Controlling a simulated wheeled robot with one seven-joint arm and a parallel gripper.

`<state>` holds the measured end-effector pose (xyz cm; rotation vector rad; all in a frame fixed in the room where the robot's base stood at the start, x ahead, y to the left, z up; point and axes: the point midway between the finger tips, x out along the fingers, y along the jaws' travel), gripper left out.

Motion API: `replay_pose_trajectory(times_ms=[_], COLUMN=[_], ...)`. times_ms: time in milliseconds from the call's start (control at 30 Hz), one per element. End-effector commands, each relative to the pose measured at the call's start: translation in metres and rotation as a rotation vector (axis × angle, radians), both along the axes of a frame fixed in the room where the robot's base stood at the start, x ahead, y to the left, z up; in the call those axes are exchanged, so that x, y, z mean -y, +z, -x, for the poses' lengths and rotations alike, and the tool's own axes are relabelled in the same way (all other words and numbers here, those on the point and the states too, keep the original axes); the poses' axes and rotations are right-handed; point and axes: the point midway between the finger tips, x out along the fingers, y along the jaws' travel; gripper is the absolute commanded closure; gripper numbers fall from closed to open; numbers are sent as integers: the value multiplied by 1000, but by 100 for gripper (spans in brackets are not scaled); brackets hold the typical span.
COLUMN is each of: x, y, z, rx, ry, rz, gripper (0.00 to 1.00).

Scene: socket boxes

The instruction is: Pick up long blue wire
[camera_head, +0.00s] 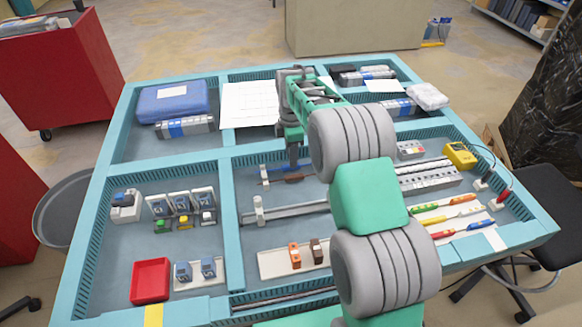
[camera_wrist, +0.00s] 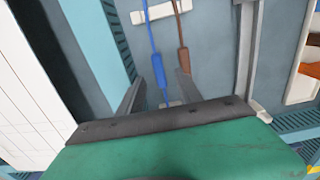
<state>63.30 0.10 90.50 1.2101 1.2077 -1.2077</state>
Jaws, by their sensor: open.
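The long blue wire (camera_wrist: 155,50) runs down the wrist view between my two open fingers. A brown wire (camera_wrist: 183,58) lies just right of the blue one, close to the right finger.
A white holder (camera_wrist: 158,12) lies across the wires. A grey rail (camera_wrist: 247,45) stands to the right, and a teal divider (camera_wrist: 97,40) to the left. In the head view, a red bin (camera_head: 150,281) and socket modules fill nearby compartments.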

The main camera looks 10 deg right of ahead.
Motion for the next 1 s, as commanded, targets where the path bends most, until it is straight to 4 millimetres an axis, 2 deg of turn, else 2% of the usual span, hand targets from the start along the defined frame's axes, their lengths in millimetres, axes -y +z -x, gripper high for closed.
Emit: replay_pose_trajectory(times_ms=[100, 200, 433, 900, 1000], x=[-1, -1, -1, -1, -1], y=[-22, -35, -39, -39, -39], z=[-1, -1, -2, -2, -2], rx=[-7, -3, -1, -2, -2], ry=[0, 0, 0, 0, 0], rz=[0, 0, 0, 0, 0], gripper=[58, 58, 58, 96, 100])
